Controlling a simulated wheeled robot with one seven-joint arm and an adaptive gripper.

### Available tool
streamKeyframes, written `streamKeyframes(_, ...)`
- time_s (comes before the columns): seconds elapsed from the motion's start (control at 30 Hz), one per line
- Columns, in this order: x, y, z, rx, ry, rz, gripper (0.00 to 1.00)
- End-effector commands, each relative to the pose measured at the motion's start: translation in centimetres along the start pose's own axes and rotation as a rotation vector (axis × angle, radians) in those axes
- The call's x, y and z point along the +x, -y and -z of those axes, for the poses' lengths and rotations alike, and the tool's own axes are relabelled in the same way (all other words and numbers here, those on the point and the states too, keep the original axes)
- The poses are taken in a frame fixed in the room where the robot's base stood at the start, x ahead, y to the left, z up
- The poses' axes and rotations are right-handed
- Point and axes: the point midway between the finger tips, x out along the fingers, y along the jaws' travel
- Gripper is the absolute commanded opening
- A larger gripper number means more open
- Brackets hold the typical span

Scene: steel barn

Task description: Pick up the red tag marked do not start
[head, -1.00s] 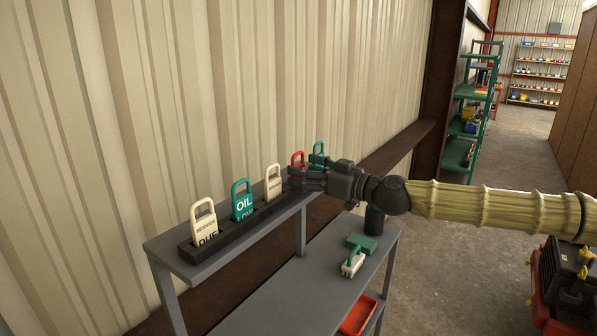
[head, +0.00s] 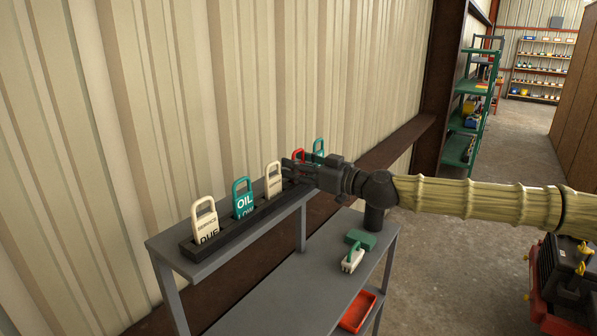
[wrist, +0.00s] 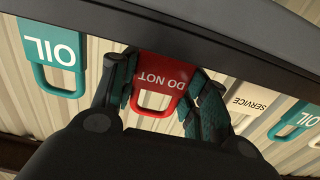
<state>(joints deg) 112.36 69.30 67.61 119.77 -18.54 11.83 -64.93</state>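The red tag (wrist: 160,72), with "DO NOT" readable upside down, sits between the two fingers of my gripper (wrist: 162,85) in the wrist view. One finger is close along each side of it. I cannot tell whether both fingers press on it. In the head view the red tag (head: 299,154) shows only its upper loop behind my gripper (head: 292,171). The rest is hidden. The tag stands with other tags in the black rack (head: 222,237) on the shelf's top.
Cream tags (head: 206,222) (head: 273,181) and a teal OIL tag (head: 243,200) stand left of my gripper; another teal tag (head: 318,147) is just beyond the red one. Corrugated wall (head: 220,90) runs behind. A green-and-white item (head: 354,258) and red tray (head: 357,312) are lower down.

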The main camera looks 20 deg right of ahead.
Motion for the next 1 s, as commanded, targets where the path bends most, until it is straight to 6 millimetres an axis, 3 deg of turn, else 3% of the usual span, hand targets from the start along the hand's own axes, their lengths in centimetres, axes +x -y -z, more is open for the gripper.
streamKeyframes(0.47,0.0,0.0,0.3,-0.001,-0.001,0.0,0.27)
streamKeyframes(1.0,0.0,0.0,3.6,-0.003,-0.002,0.001,0.27)
